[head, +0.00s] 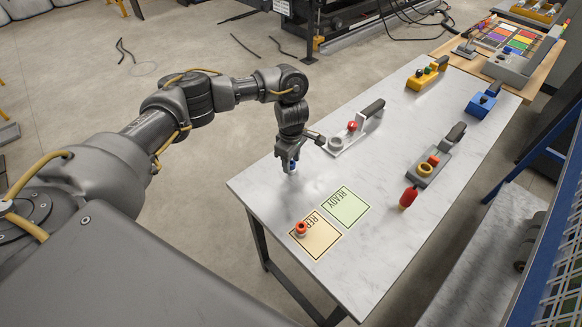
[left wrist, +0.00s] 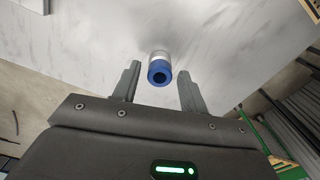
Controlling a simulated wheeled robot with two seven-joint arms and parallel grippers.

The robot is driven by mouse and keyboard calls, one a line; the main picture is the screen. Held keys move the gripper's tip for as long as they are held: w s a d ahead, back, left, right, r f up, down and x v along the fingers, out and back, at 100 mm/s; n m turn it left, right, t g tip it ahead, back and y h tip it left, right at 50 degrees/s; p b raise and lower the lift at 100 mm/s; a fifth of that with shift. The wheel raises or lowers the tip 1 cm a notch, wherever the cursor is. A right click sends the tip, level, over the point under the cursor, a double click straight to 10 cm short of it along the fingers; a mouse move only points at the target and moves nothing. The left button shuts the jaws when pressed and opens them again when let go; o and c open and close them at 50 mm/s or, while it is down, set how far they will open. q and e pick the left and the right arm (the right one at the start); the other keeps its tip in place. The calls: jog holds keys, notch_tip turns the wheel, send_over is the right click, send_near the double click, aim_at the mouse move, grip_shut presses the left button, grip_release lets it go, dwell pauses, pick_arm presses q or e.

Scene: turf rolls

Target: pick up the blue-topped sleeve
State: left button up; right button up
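The blue-topped sleeve (head: 291,168) stands on the grey-white table near its left edge. In the left wrist view the sleeve (left wrist: 159,70) shows a blue ring top with a dark hole and a pale body. My left gripper (head: 288,158) points down over it and hides part of it. In the left wrist view the gripper (left wrist: 158,76) is open, with one finger on each side of the sleeve and a visible gap to both. My right gripper is not in view.
A tan card (head: 316,240) with an orange-topped sleeve (head: 301,229) and a green READY card (head: 345,207) lie nearby. A white fixture (head: 352,133), a grey fixture (head: 436,160) and a red-handled piece (head: 408,197) stand farther right. The table's right front is clear.

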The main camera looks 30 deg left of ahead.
aim_at(291, 163)
pick_arm(q)
jog(key=c, duration=0.8)
jog(key=shift+c, duration=0.2)
jog(key=shift+w+r, duration=0.1)
jog(key=shift+r, duration=0.45)
notch_tip(291, 163, up, 2)
jog(key=shift+r+b, duration=0.2)
jog(key=shift+b, duration=0.35)
jog(key=s+d+r+b, duration=0.2)
jog(key=s+r, duration=0.7)
jog(key=s, duration=0.5)
jog(key=shift+r+b, duration=0.2)
jog(key=shift+b, duration=0.1)
